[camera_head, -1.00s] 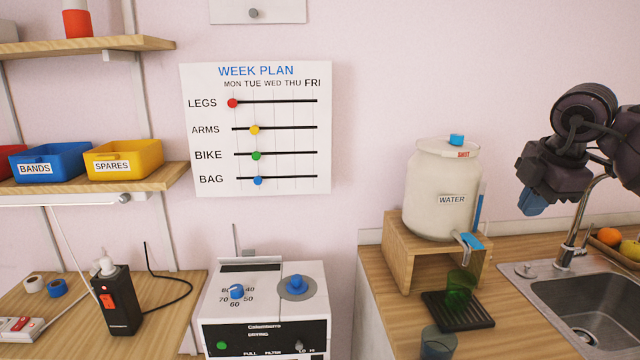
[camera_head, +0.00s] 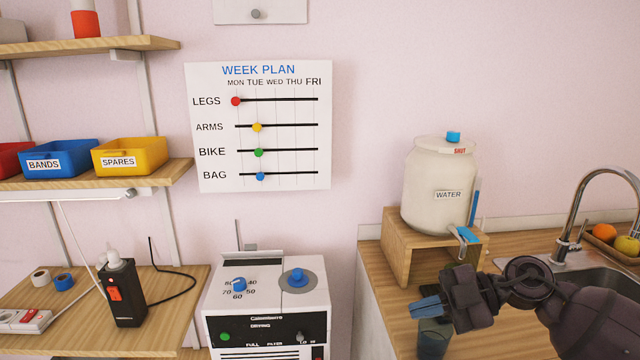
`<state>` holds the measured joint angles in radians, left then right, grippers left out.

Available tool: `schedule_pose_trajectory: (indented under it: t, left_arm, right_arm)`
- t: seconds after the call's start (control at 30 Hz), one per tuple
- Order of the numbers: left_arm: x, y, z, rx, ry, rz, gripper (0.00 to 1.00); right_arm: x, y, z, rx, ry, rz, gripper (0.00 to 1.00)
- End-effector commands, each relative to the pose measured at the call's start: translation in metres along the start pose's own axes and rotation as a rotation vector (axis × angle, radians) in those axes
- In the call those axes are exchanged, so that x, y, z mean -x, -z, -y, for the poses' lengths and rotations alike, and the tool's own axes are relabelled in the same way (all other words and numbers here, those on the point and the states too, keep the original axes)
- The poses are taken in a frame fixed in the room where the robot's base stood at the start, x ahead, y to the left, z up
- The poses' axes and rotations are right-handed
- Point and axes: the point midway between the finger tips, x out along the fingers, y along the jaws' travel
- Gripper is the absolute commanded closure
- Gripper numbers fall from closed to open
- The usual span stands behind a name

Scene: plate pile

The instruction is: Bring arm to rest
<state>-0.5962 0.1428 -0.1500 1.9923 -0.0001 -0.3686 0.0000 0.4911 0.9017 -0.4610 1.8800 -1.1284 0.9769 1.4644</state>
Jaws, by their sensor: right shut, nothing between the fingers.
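My right gripper (camera_head: 427,307) comes in from the lower right, with blue fingertips pointing left. It is shut and empty, above the counter in front of the water jar's stand. A dark cup (camera_head: 434,338) shows just below the fingertips; I cannot tell whether they touch. The green glass and most of the drip tray are hidden behind my right arm. My left gripper is not in view.
The cream water jar (camera_head: 436,188) stands on a wooden stand (camera_head: 397,254). A sink and chrome tap (camera_head: 572,222) are at the right. A white machine with knobs (camera_head: 262,285) stands left of the counter. A week plan board (camera_head: 302,160) hangs on the wall.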

Motion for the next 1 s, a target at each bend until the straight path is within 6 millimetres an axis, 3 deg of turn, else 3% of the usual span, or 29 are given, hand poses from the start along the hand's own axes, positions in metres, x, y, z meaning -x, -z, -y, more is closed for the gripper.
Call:
schedule_pose_trajectory:
  t: [0.1,0.27,0.47,0.57,0.67,0.8,1.0]
  left_arm:
    - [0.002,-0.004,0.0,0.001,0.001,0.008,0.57]
    - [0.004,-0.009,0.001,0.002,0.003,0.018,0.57]
    - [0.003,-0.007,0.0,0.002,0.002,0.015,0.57]
    - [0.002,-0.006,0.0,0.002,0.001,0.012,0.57]
    - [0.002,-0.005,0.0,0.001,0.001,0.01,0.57]
    - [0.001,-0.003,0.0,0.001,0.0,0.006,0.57]
    - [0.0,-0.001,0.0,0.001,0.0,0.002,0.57]
  right_arm:
    - [-0.017,-0.001,0.016,-0.031,-0.197,-0.138,1.0]
    - [-0.021,-0.011,0.031,-0.098,-0.499,-0.22,1.0]
    - [-0.01,-0.046,0.064,-0.25,-0.869,-0.161,1.0]
    - [-0.001,-0.07,0.091,-0.353,-1.029,-0.072,1.0]
    - [0.007,-0.095,0.126,-0.474,-1.159,0.05,1.0]
    - [0.016,-0.125,0.192,-0.666,-1.279,0.257,1.0]
    - [0.018,-0.148,0.294,-0.944,-1.311,0.541,1.0]
